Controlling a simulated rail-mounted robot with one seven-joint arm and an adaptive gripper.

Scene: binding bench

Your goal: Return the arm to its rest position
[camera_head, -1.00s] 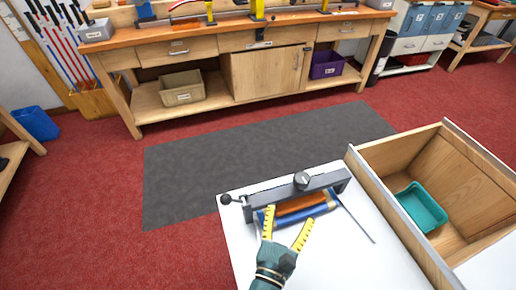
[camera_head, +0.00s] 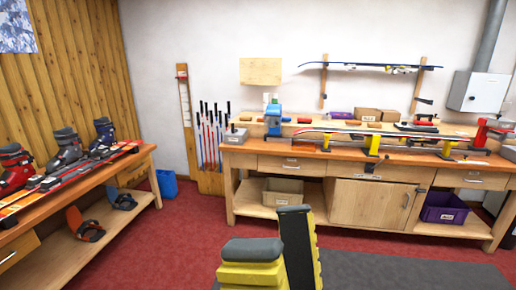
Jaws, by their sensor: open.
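My gripper (camera_head: 278,247) shows large and close at the bottom middle of the head view. Its two yellow fingers with dark grey pads point up. The fingers are apart and I see nothing between them. The rest of my arm is below the picture. The gripper is in the air, in front of the floor and the lower part of the workbench (camera_head: 262,158).
The workbench carries a ski in yellow-and-red vises. A beige bin (camera_head: 281,198) and a purple bin (camera_head: 443,209) sit on its lower shelf. A side bench (camera_head: 101,189) with ski boots stands left, near a blue bin (camera_head: 166,184). Red carpet (camera_head: 180,240) is clear between them.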

